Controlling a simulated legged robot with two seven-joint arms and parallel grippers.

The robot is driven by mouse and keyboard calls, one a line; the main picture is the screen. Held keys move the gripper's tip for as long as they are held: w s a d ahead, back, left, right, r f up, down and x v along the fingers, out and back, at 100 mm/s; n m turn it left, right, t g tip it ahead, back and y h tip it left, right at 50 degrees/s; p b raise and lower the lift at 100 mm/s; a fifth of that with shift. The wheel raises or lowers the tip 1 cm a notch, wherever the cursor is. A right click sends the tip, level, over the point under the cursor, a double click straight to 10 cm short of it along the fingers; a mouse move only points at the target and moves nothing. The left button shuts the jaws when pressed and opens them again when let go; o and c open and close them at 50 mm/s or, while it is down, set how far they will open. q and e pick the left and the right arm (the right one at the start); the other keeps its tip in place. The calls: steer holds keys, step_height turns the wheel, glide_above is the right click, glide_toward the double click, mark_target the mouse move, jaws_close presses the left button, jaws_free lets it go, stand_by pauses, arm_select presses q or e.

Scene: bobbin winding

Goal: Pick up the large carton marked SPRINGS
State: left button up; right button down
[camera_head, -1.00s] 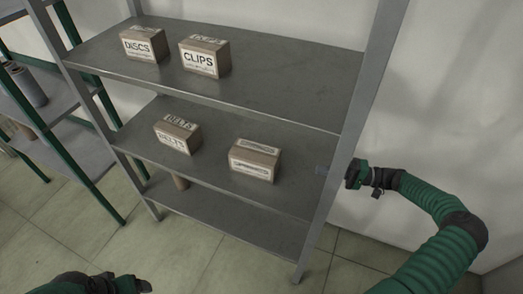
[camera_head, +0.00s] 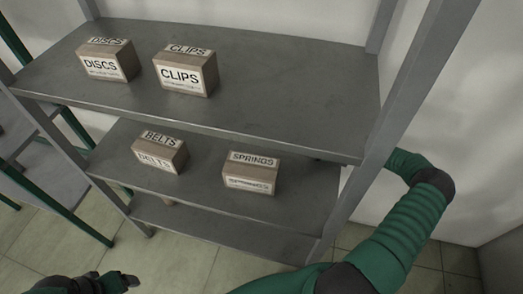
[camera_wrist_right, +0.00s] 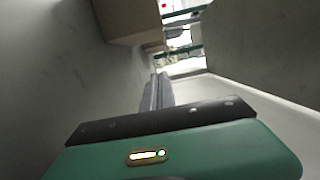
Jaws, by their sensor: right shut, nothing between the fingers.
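The carton marked SPRINGS (camera_head: 250,173) stands upright on the middle shelf, right of centre, below the upper shelf. My right arm reaches behind the right post in the head view, and its gripper is hidden there. In the right wrist view my right gripper (camera_wrist_right: 157,88) is shut with nothing between its fingers. A brown box-like shape (camera_wrist_right: 128,20), probably a carton, shows beyond its tips, apart from them; no label is readable. My left gripper (camera_head: 124,281) is low at the bottom left, away from the shelves; its finger opening is unclear.
The BELTS carton (camera_head: 159,153) stands left of SPRINGS on the middle shelf (camera_head: 210,180). The DISCS (camera_head: 105,61) and CLIPS (camera_head: 185,71) cartons stand on the upper shelf (camera_head: 280,90). The right post (camera_head: 392,125) stands close to my right arm. A green-framed rack is at the left.

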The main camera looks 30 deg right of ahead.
mark_target(257, 182)
steer(key=x, duration=0.8)
steer(key=shift+w+f, duration=0.1)
steer(key=shift+f, duration=0.05)
steer(key=s+a, duration=0.2)
steer(key=a, duration=0.1)
steer(key=shift+s, duration=0.1)
steer(key=shift+s+a, duration=0.15)
steer(key=shift+s+a, duration=0.2)
steer(key=s+a+p, duration=0.2)
steer(key=s+a+r+p, duration=0.1)
steer(key=a+p, duration=0.1)
steer(key=shift+s+a+p, duration=0.15)
steer(key=shift+s+p, duration=0.2)
steer(key=s+a+p, duration=0.1)
steer(key=s+a, duration=0.2)
steer(key=shift+a+f+p, duration=0.2)
steer(key=shift+a+p, duration=0.05)
steer(key=shift+p, duration=0.15)
steer(key=shift+a+f, duration=0.1)
steer(key=shift+f, duration=0.15)
